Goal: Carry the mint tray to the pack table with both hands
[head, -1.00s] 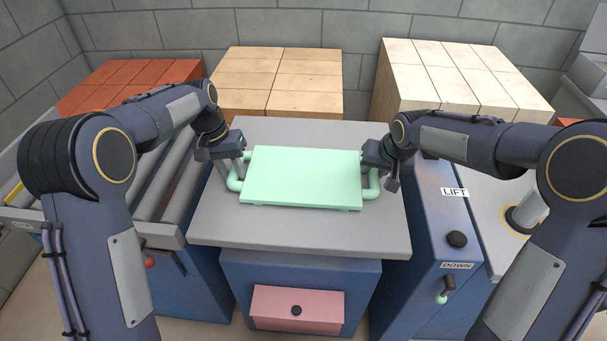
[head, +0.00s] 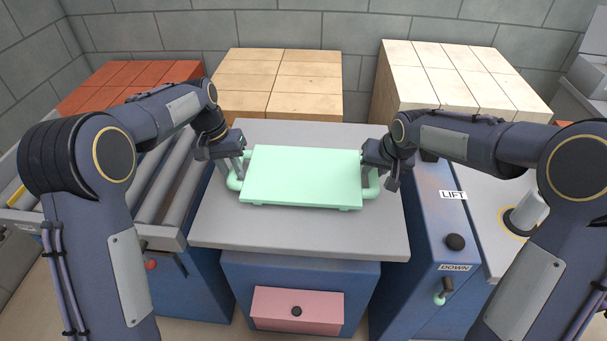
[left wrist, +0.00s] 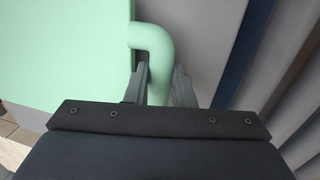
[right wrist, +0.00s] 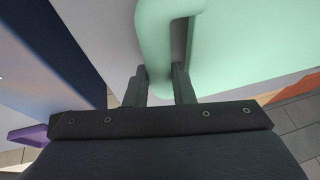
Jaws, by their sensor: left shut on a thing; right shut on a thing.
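The mint tray (head: 303,176) is a flat pale-green slab with a looped tube handle at each end. It looks level, over the grey tabletop (head: 300,232) of a blue cabinet; I cannot tell how large any gap beneath it is. My left gripper (head: 236,172) is shut on the left handle, which also shows between its fingers in the left wrist view (left wrist: 158,62). My right gripper (head: 372,172) is shut on the right handle, seen between its fingers in the right wrist view (right wrist: 153,45). No label marks a pack table.
A roller conveyor (head: 178,197) stands left of the table. A blue unit (head: 432,230) with LIFT and DOWN labels stands right. Red (head: 130,85), tan (head: 275,85) and cream (head: 455,75) block stacks stand behind. A pink drawer (head: 297,308) is below the tabletop.

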